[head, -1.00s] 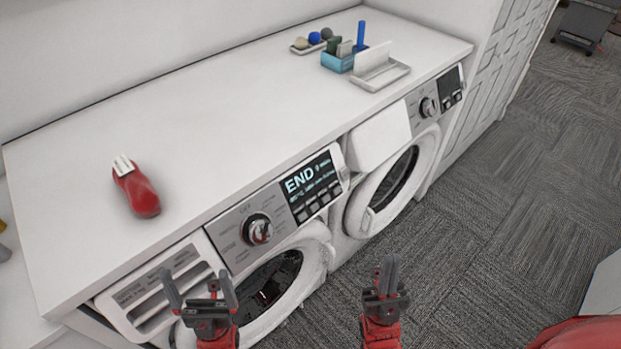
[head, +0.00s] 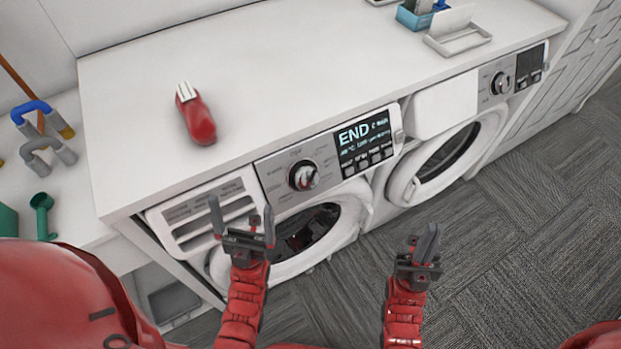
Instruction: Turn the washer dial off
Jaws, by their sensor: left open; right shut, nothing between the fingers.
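The washer dial (head: 303,176) is a round dark and silver knob on the control panel of the left machine, the washer (head: 336,254). The lit display (head: 364,142) to its right reads END. My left gripper (head: 242,221) is open and empty, in front of the detergent drawer, to the left of the dial and lower in the picture. It is apart from the dial. My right gripper (head: 424,244) is shut and empty over the floor, to the right of the washer door and lower than the dial in the picture.
A second machine (head: 443,165) with its own dial (head: 501,83) stands to the right. On the white counter (head: 270,75) lie a red object (head: 197,120) and a white tray (head: 457,40). Garden tools (head: 45,150) are at the left. Carpet at the right is clear.

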